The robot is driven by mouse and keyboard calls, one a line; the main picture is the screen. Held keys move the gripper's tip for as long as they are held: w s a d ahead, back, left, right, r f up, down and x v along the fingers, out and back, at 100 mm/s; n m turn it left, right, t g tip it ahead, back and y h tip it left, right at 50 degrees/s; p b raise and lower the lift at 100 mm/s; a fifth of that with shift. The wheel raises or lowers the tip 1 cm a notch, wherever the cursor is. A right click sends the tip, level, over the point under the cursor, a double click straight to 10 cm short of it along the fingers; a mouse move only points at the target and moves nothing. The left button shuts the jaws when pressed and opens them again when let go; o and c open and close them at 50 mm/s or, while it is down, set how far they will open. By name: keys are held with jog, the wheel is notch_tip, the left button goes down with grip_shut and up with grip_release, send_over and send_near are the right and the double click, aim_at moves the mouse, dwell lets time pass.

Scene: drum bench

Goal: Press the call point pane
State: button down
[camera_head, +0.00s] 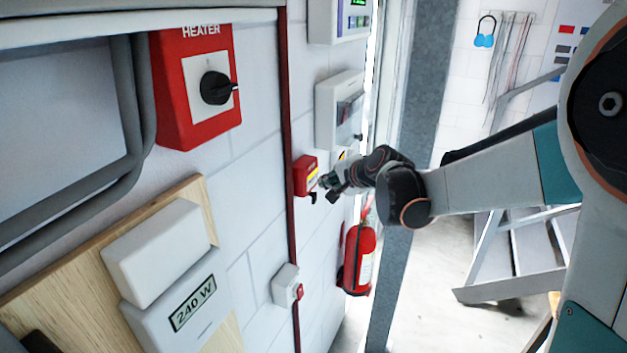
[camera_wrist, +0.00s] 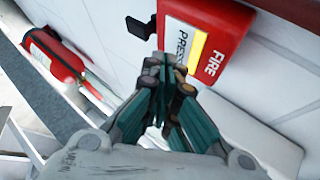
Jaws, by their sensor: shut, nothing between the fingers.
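The call point is a small red box (camera_head: 304,176) on the white block wall, beside a dark red vertical pipe. In the wrist view the call point (camera_wrist: 226,32) carries the word FIRE, and its pane (camera_wrist: 184,43) is white with a yellow band and the word PRESS. A small black tab (camera_wrist: 139,28) sticks out at its left side. My gripper (camera_head: 326,182) is shut and empty. In the wrist view its fingertips (camera_wrist: 165,62) overlap the pane's lower edge; I cannot tell whether they touch it.
A red fire extinguisher (camera_head: 358,260) hangs below and right of the call point. A grey switch box (camera_head: 287,287) sits below it. A white breaker box (camera_head: 338,110) is above. A red heater switch (camera_head: 196,85) is at upper left. Metal steps (camera_head: 510,255) stand at right.

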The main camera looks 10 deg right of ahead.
jog(key=s+d, duration=0.3)
jog(key=d, duration=0.2)
jog(key=shift+s, duration=0.3)
jog(key=shift+a, duration=0.1)
